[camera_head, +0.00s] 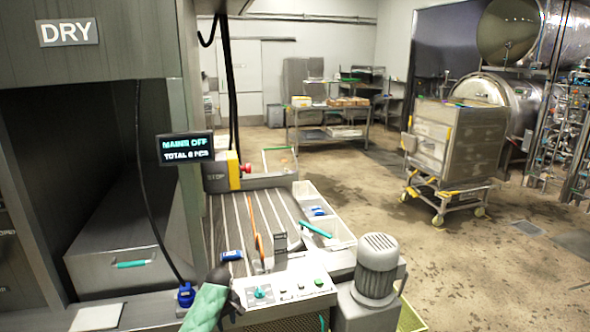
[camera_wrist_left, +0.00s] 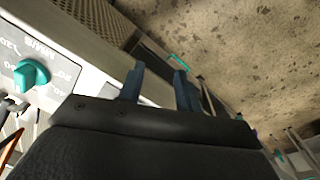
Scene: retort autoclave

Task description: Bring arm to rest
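My left arm, with a green sleeve (camera_head: 206,307), comes in at the bottom of the head view. Its dark left gripper (camera_head: 230,296) is beside the white control panel (camera_head: 288,290), at its left end. In the left wrist view the two blue-grey fingers of the left gripper (camera_wrist_left: 158,82) stand apart with nothing between them. The panel's teal knob (camera_wrist_left: 31,75) is to the left of the fingers, apart from them. My right gripper is in neither view.
A black cable hangs in front of the cabinet marked DRY (camera_head: 90,60). Open floor (camera_head: 460,270) lies to the right, with a wheeled cart (camera_head: 455,150).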

